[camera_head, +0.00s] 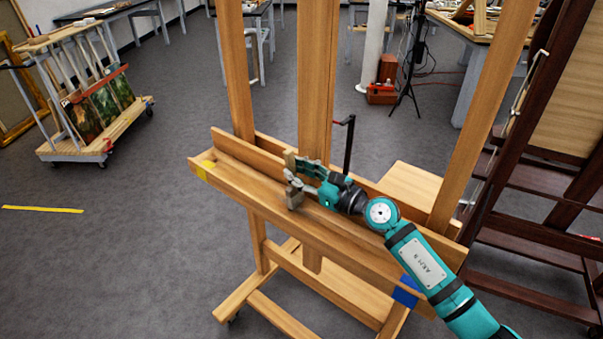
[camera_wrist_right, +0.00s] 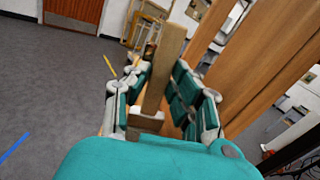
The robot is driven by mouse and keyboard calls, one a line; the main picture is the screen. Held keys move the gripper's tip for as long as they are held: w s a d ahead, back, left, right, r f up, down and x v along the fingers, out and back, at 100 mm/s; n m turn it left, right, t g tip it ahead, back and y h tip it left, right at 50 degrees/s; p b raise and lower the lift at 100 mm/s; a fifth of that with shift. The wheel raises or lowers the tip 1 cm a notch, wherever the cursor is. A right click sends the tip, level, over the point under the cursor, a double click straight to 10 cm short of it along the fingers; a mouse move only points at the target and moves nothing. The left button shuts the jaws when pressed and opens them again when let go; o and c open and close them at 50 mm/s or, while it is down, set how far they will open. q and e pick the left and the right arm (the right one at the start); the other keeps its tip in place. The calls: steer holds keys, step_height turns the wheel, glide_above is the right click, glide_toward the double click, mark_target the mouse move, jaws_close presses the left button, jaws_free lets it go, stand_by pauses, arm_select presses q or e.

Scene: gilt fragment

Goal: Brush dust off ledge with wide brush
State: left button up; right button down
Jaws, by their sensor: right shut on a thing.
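The ledge (camera_head: 245,191) is the long wooden tray of an easel, running from left to lower right in the head view. It has yellow tape at its left end and blue tape near its right. My right gripper (camera_head: 299,180) is over the ledge's left-middle part, shut on a wooden piece, apparently the brush (camera_head: 290,159). The brush also shows upright between the fingers in the right wrist view (camera_wrist_right: 166,62). Its bristles are not clear, and I cannot tell whether it touches the ledge. No dust can be made out. My left gripper is not in view.
The easel's uprights (camera_head: 316,80) rise behind the ledge, close to my right gripper. A dark wooden easel (camera_head: 520,130) stands at right. A cart with paintings (camera_head: 110,150) is at far left.

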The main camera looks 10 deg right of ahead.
steer(key=shift+s+a+x, duration=0.5)
steer(key=shift+a+x, duration=0.15)
steer(key=shift+x, duration=2.95)
steer(key=v, duration=1.5)
steer(key=shift+r+p, duration=0.15)
steer(key=shift+p, duration=0.15)
step_height(320, 180, up, 9)
steer(key=p, duration=0.8)
steer(key=shift+p, duration=0.3)
